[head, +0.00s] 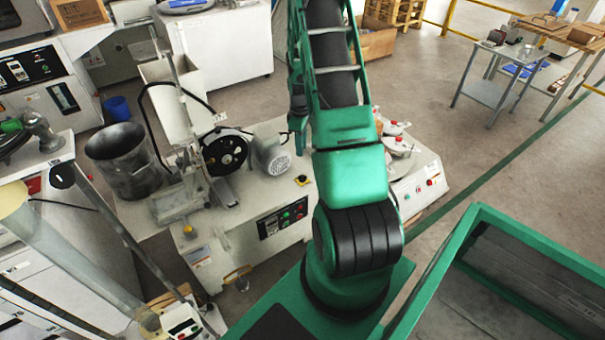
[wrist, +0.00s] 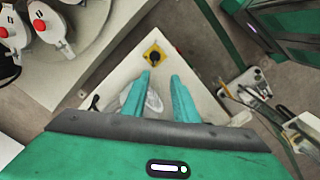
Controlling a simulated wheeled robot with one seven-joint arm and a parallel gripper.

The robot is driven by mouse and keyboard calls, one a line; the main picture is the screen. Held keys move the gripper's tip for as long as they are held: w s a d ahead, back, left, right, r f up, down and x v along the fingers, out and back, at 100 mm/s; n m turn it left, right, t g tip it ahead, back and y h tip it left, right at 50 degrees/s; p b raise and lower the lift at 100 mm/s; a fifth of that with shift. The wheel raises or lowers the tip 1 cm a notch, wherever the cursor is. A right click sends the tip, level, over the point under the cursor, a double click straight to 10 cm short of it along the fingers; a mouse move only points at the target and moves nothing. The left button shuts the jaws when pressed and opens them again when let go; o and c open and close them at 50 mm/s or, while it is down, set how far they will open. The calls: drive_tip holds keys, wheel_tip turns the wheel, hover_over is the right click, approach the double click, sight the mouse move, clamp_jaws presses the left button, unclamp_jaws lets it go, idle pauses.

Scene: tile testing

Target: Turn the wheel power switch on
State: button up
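A black rotary switch on a yellow square plate (wrist: 154,56), which looks like the wheel power switch, sits on the white machine top in the wrist view. It also shows in the head view (head: 302,180) beside the grey motor. My gripper (wrist: 160,77) is open and empty, with two teal fingers pointing toward the switch. The switch appears just beyond the fingertips, nearer the left finger, and I see no contact. The knob's exact setting is too small to tell.
The machine carries a black wheel (head: 224,155), a grey motor (head: 271,158) and a front panel with buttons (head: 283,217). Red-knobbed white parts (wrist: 48,25) stand on the neighbouring machine. A dark metal bucket (head: 124,160) stands to the left. Open floor lies to the right.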

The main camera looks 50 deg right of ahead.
drive_tip(key=n, duration=0.1)
hover_over(302, 178)
wheel_tip(302, 178, down, 6)
drive_tip(key=f, duration=1)
drive_tip(key=shift+d+f, duration=0.25)
